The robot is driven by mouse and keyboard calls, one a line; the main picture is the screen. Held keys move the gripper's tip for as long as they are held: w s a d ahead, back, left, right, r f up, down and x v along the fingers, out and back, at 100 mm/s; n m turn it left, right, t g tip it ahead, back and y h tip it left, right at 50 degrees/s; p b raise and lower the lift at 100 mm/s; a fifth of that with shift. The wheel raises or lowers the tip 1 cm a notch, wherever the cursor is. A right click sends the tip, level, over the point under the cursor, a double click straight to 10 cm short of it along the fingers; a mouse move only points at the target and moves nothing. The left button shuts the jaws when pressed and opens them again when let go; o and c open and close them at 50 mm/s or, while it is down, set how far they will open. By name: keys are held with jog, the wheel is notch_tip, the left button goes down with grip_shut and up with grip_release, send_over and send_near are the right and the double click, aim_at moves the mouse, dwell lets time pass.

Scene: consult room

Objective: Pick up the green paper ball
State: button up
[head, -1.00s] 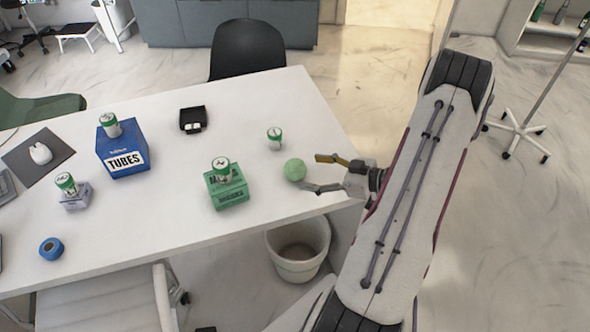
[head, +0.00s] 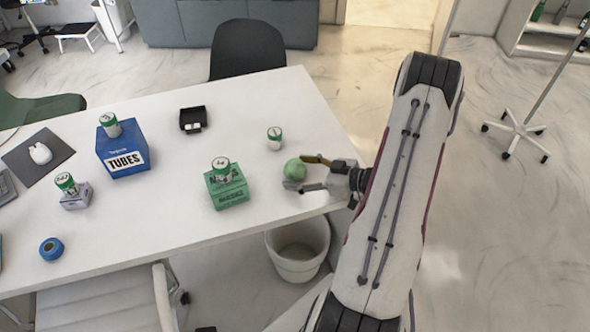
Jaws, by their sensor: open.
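The green paper ball (head: 294,169) rests on the white table (head: 215,120) near its right edge. My gripper (head: 293,173) comes in from the right at table height. Its fingers are open, one on the far side of the ball and one on the near side, with the ball between their tips. I cannot tell whether either finger touches the ball.
A white and green can (head: 275,139) stands just behind the ball. A green box (head: 227,188) with a can on top stands to its left. A blue tubes box (head: 123,150) and a black tray (head: 193,119) are farther left. A white bin (head: 298,250) stands below the table's front edge.

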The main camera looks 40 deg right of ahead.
aim_at(300, 165)
jog(key=c, duration=0.9)
jog(key=shift+r, duration=0.15)
jog(key=shift+r, duration=4.9)
